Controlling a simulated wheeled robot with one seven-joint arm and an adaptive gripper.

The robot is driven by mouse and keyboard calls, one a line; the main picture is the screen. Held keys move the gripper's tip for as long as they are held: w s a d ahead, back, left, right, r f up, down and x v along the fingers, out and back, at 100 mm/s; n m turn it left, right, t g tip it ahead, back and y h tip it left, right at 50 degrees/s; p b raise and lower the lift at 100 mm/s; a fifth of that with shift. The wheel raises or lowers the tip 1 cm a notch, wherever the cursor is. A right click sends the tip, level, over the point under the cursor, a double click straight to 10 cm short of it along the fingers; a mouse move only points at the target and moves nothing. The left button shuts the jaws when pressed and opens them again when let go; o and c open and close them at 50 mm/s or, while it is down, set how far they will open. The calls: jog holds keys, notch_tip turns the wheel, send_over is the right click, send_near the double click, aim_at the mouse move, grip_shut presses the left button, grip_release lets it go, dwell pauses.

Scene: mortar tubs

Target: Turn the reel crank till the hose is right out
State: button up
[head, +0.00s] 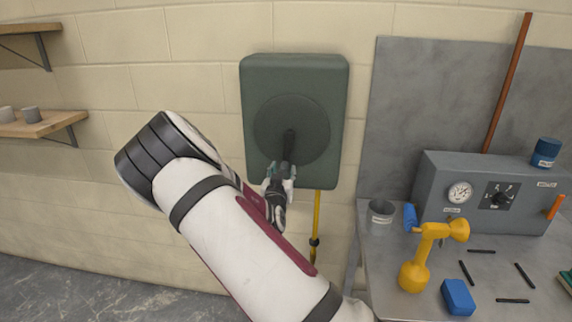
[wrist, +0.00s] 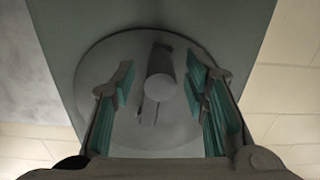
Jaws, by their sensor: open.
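The hose reel (head: 258,76) is a dark green box on the block wall, with a round disc (head: 262,115) on its front. The crank (head: 290,142) is a dark arm on the disc, pointing down. In the wrist view the crank's round knob (wrist: 160,88) lies between the open fingers of my gripper (wrist: 162,95), with a gap on both sides. In the head view my gripper (head: 280,172) is at the crank's lower end. The yellow hose (head: 317,215) hangs straight down from the box's lower right, with a dark fitting on it.
A grey workbench (head: 385,262) stands to the right, holding a yellow drill-like tool (head: 420,258), a blue block (head: 458,297), a metal cup (head: 380,217) and a control box with a gauge (head: 459,192). Wooden shelves (head: 40,124) are at left. The wall around the reel is clear.

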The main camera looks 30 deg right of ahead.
aim_at(285, 164)
jog(key=shift+x, duration=2.65)
grip_shut()
